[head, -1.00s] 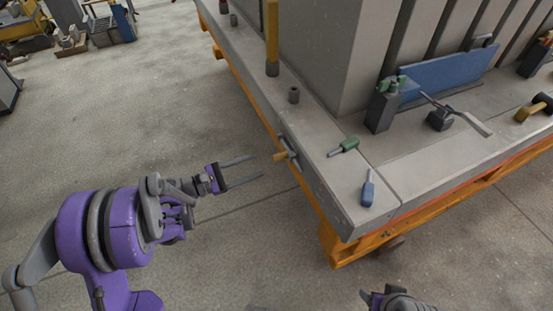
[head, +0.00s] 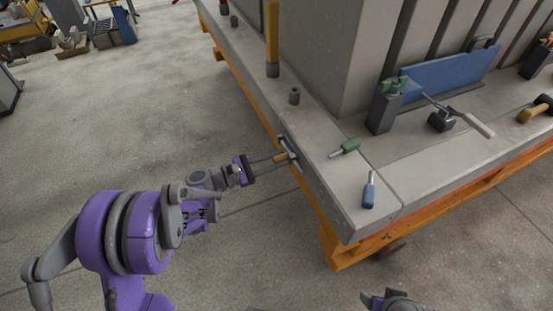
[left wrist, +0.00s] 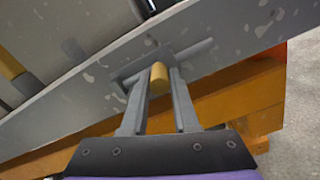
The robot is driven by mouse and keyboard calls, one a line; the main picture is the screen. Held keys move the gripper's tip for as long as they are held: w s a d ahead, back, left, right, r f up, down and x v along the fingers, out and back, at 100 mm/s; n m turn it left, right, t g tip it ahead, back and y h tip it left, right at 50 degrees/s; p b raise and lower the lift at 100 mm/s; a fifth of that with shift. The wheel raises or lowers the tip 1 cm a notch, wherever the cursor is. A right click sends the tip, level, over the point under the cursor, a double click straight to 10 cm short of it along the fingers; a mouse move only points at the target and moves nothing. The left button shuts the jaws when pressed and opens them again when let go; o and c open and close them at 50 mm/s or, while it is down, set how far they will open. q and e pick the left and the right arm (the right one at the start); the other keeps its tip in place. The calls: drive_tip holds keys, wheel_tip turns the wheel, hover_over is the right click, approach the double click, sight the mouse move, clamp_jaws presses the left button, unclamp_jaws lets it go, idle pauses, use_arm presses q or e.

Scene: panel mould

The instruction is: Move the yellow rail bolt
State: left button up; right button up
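The yellow rail bolt (head: 280,158) is a short yellow knob with a grey crossbar behind it, on the side face of the grey slab. In the left wrist view its yellow end (left wrist: 159,79) sits between my fingertips. My left gripper (head: 277,162) reaches it from the left, one finger on each side. The fingers (left wrist: 159,95) are close together and appear closed on the knob; any thin gap is hard to see. A part of my right arm (head: 397,301) shows at the bottom edge; its fingers cannot be made out.
The grey slab (head: 330,200) rests on an orange frame (head: 345,250). A yellow post (head: 272,40) stands behind.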

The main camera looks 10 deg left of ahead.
use_arm(q)
clamp_jaws()
drive_tip(key=shift+w+a, duration=0.1)
idle(1.0)
